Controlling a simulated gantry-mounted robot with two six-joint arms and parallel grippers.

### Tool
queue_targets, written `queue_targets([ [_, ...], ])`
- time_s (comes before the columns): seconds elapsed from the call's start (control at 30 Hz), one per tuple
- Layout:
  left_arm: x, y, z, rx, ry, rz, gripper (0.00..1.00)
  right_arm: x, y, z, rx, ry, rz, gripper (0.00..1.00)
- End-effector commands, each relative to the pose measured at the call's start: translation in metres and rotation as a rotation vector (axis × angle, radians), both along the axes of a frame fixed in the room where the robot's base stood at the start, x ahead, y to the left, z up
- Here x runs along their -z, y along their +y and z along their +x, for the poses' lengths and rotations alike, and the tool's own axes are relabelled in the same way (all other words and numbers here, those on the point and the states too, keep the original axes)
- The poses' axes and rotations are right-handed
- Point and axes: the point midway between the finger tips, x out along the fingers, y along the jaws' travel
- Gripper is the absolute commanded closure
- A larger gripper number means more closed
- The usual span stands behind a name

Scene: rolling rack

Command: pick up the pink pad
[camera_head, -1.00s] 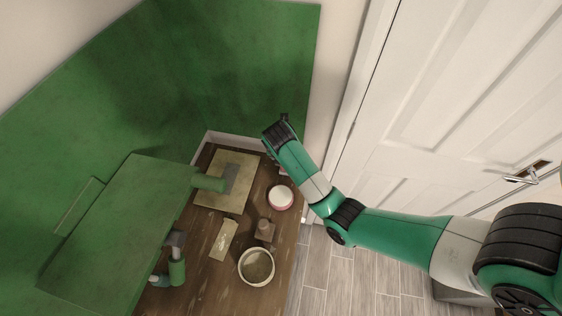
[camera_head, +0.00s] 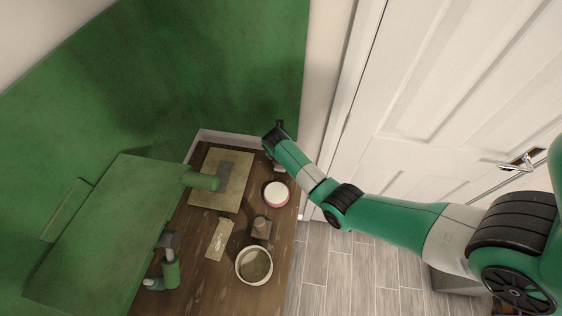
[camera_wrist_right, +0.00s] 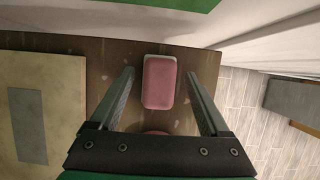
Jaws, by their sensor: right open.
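The pink pad (camera_wrist_right: 159,82) lies on a pale backing on the dark wooden table top, seen in the right wrist view. My right gripper (camera_wrist_right: 160,74) is open and empty, with one finger on each side of the pad in that view and gaps between them and it. The fingers look to be above the table; the exact height is unclear. In the head view the right gripper (camera_head: 275,134) is over the table's far right corner, and the pad is mostly hidden beneath the arm. My left gripper is in neither view.
A pink-sided round tub with a white top (camera_head: 275,194) stands close by. A green wall and white door (camera_head: 440,100) are close.

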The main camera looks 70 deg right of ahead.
Motion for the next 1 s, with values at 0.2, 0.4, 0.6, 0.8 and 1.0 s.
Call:
queue_targets([
  [0.2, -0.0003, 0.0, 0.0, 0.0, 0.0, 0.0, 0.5, -0.0005, -0.0003, 0.0004, 0.001, -0.002, -0.001, 0.25],
  [0.4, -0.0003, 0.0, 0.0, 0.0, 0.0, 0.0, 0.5, -0.0006, -0.0002, 0.0005, 0.0, -0.001, -0.001, 0.61],
  [0.6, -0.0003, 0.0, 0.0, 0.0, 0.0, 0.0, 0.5, -0.0007, -0.0002, 0.0005, 0.0, -0.001, -0.001, 0.97],
  [0.8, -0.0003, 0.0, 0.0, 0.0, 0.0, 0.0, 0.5, -0.0009, -0.0002, 0.0006, 0.001, -0.002, -0.002, 1.0],
  [1.0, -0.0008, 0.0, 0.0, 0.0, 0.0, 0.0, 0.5, -0.0039, -0.0004, 0.0009, 0.0, -0.003, -0.002, 1.0],
])
